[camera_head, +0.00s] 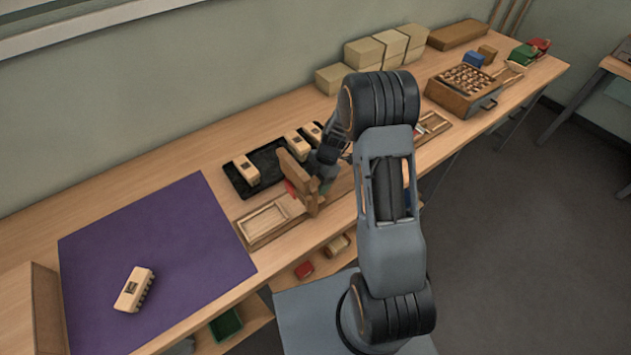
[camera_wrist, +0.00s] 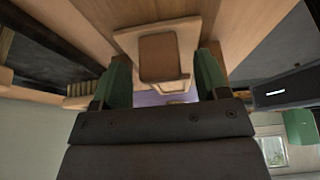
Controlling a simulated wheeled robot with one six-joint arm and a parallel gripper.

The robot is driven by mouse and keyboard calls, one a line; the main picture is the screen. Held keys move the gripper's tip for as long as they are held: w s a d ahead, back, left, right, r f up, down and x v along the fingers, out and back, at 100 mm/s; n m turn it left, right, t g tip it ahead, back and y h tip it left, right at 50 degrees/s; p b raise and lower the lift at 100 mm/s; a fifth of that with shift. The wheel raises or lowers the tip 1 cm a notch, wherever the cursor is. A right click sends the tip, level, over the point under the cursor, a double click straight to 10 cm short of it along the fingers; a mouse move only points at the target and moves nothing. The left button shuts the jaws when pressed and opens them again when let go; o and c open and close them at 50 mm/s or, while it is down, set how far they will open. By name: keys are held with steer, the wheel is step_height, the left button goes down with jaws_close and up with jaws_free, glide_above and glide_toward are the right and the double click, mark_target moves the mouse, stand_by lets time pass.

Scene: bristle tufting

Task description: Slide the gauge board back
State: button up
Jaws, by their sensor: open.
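An upright wooden board (camera_head: 293,172), which I take for the gauge board, stands on a long wooden fixture (camera_head: 243,229) near the bench's front edge. My gripper (camera_head: 323,186) is close to its right side in the head view, partly hidden by my arm. In the wrist view my gripper (camera_wrist: 160,78) is open, with green fingertips wide apart. A brown block (camera_wrist: 158,57) on a pale wooden piece (camera_wrist: 186,38) shows between the fingers, with gaps on both sides. I cannot tell whether this block belongs to the gauge board.
A black tray (camera_head: 237,183) with several brush blocks lies behind the fixture. A purple mat (camera_head: 160,238) at left holds one brush block (camera_head: 134,289). Pale boxes (camera_head: 378,50) stand against the wall. A wooden drawer box (camera_head: 455,96) sits at right.

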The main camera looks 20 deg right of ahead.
steer(key=shift+a+f, duration=0.1)
steer(key=shift+f, duration=0.2)
jaws_close()
steer(key=shift+w+d+b, duration=0.1)
steer(key=shift+d+b, duration=0.2)
steer(key=shift+d, duration=0.1)
steer(key=w+d+b, duration=0.2)
steer(key=d, duration=0.6)
steer(key=w+d+b, duration=0.2)
steer(key=w+d, duration=0.1)
steer(key=d, duration=0.5)
steer(key=w+d+b, duration=0.2)
steer(key=w+d, duration=0.1)
steer(key=d, duration=0.5)
steer(key=shift+d+b, duration=0.35)
steer(key=shift+b, duration=0.05)
jaws_free()
